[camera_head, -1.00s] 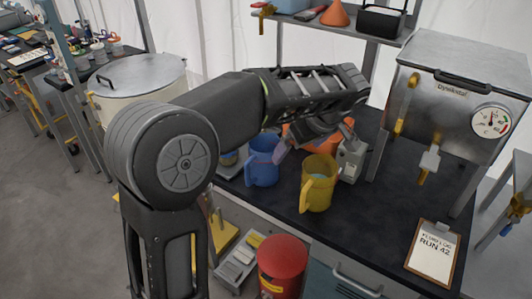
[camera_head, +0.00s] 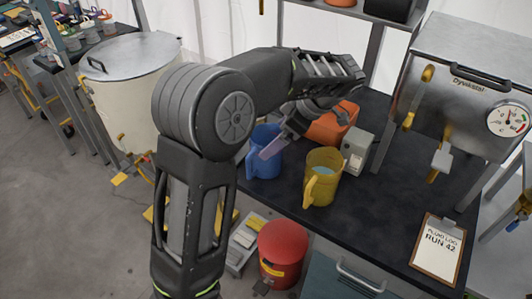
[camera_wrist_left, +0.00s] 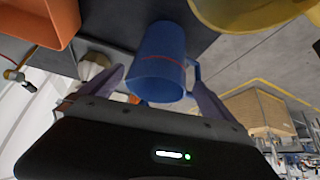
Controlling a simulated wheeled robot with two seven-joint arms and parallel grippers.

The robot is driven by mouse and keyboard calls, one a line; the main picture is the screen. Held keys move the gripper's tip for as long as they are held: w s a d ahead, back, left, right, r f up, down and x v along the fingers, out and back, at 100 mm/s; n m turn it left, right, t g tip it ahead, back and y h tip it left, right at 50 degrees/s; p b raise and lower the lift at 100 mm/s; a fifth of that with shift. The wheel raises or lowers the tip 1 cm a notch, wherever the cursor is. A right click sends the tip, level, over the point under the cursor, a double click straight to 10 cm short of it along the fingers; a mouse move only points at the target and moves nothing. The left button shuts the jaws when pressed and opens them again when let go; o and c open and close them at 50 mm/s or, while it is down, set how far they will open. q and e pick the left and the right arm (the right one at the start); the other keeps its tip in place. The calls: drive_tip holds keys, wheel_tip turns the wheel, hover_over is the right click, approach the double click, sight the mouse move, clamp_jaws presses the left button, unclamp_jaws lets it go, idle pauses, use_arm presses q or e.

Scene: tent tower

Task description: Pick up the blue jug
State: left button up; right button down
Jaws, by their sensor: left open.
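The blue jug (camera_head: 265,155) stands on the dark bench top, left of the yellow jug (camera_head: 323,178). In the left wrist view the blue jug (camera_wrist_left: 163,62) shows between the two fingers, with its handle toward the right finger. My left gripper (camera_head: 276,146) is open at the blue jug; it also shows in the left wrist view (camera_wrist_left: 160,90). I cannot tell whether a finger touches the jug. My arm hides part of the bench behind it. My right gripper is not in view.
An orange container (camera_head: 331,127) and a small grey box (camera_head: 357,150) stand close behind the jugs. A metal box with a gauge (camera_head: 462,95) and a clipboard (camera_head: 438,247) are on the right.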

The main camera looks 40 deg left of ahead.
use_arm(q)
drive_tip(key=shift+b+x, duration=0.35)
drive_tip(key=shift+x, duration=0.5)
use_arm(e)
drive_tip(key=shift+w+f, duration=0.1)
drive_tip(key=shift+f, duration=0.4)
use_arm(q)
drive_tip(key=shift+r, duration=0.1)
drive_tip(key=shift+p+x, duration=0.55)
drive_tip(key=shift+x, duration=2.05)
drive_tip(key=shift+d, duration=0.1)
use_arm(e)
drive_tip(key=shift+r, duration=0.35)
use_arm(q)
drive_tip(key=c, duration=1.4)
